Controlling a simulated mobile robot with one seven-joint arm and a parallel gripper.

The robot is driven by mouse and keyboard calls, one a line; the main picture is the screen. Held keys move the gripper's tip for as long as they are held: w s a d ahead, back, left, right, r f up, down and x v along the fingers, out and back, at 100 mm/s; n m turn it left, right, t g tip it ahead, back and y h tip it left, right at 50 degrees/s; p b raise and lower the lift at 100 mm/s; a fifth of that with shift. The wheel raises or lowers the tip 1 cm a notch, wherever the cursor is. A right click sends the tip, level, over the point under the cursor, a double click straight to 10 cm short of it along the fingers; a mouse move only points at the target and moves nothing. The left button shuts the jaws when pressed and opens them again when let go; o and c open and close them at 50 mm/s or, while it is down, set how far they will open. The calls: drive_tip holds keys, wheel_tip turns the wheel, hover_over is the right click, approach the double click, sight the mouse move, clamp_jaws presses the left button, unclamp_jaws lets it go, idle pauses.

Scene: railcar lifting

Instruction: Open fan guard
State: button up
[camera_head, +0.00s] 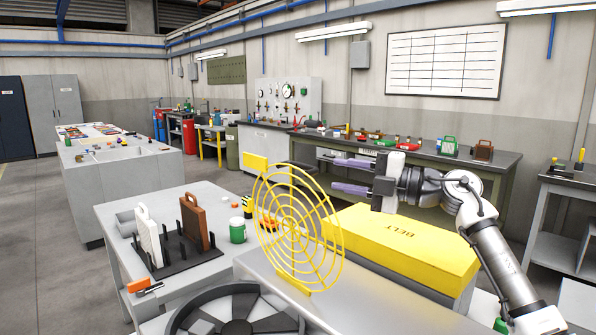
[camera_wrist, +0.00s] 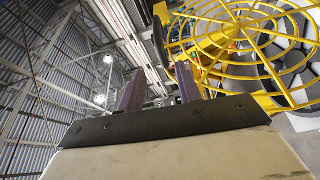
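The yellow round fan guard (camera_head: 290,225) stands steeply tilted, swung up off the fan (camera_head: 235,312) below it. A flat yellow tab (camera_head: 256,162) sticks out at its upper left rim. My gripper (camera_head: 327,172) is to the right of the guard's upper part, fingers pointing left and parted, with nothing seen between them. In the wrist view, my gripper (camera_wrist: 159,72) shows two purple-grey fingers with a gap. The guard (camera_wrist: 240,45) fills the upper right there, with the grey fan (camera_wrist: 292,70) behind its bars. I cannot tell whether a finger touches the guard.
A yellow belt cover (camera_head: 410,245) marked BELT lies below my arm. A grey table (camera_head: 190,200) at left holds a black rack (camera_head: 180,250) with white and brown plates, and a green jar (camera_head: 237,230). A long workbench (camera_head: 420,158) runs along the back wall. Floor at left is clear.

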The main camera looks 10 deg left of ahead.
sight(289, 168)
drive_tip(key=a, duration=0.4)
drive_tip(key=w+a, duration=0.1)
drive_tip(key=a, duration=0.2)
drive_tip(key=w+a, duration=0.1)
drive_tip(key=a, duration=0.3)
drive_tip(key=shift+w+a, duration=0.25)
drive_tip(key=shift+a, duration=0.05)
clamp_jaws()
idle(0.8)
unclamp_jaws()
drive_tip(key=s+d, duration=0.2)
drive_tip(key=d, duration=1.1)
drive_tip(key=shift+s+d+f, duration=0.2)
drive_tip(key=shift+s+d, duration=0.1)
drive_tip(key=shift+s, duration=0.05)
drive_tip(key=shift+c, duration=0.2)
